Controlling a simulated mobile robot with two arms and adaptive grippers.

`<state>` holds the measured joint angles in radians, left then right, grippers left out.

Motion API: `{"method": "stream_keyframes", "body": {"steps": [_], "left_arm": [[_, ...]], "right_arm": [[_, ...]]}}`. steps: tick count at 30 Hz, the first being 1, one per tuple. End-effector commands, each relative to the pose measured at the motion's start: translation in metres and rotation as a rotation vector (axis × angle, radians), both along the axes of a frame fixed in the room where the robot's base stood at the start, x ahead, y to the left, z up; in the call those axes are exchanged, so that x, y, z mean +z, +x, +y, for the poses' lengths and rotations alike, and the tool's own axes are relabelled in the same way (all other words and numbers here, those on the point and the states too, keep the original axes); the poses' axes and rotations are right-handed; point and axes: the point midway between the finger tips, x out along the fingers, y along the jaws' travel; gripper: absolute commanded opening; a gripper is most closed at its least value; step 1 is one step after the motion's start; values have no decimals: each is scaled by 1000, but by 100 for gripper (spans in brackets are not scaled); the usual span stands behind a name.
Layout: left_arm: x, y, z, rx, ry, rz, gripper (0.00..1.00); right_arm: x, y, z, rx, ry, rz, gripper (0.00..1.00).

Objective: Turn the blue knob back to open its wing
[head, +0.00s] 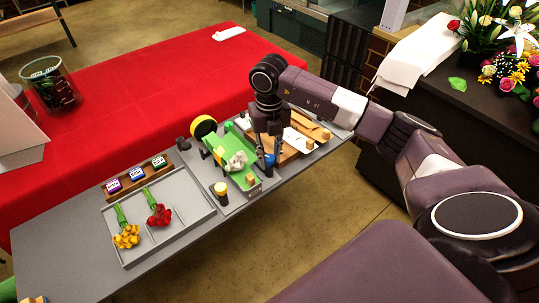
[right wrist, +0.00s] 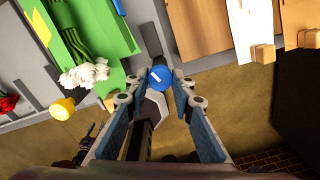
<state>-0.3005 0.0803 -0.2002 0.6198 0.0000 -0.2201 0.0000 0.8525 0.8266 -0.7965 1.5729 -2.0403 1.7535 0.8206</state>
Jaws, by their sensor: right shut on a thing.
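The blue knob (right wrist: 160,76) is a small round knob with a white line on its face, at the front edge of the station. In the right wrist view it sits between the fingertips of my right gripper (right wrist: 158,84), which is shut on it. White flowers (right wrist: 84,75) with green stems lie in the bed. I cannot tell the wing's position clearly. My left gripper is not in view.
A yellow knob (head: 221,188) stands left of the white flowers. A grey tray (head: 190,212) holds yellow flowers (head: 127,236) and red flowers (head: 159,215). Wooden boards (head: 313,128) lie to the right. A yellow disc (head: 203,127) stands behind the bed.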

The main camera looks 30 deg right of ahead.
Motion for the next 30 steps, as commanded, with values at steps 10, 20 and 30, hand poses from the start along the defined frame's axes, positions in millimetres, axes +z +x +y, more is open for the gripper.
{"method": "stream_keyframes", "body": {"steps": [10, 20, 30], "left_arm": [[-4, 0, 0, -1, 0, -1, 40], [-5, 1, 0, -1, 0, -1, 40], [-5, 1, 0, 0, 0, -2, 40]], "right_arm": [[1, 1, 0, -267, 0, -3, 0], [1, 1, 0, -395, 0, -3, 0], [1, 1, -1, -421, 0, -3, 0]]}}
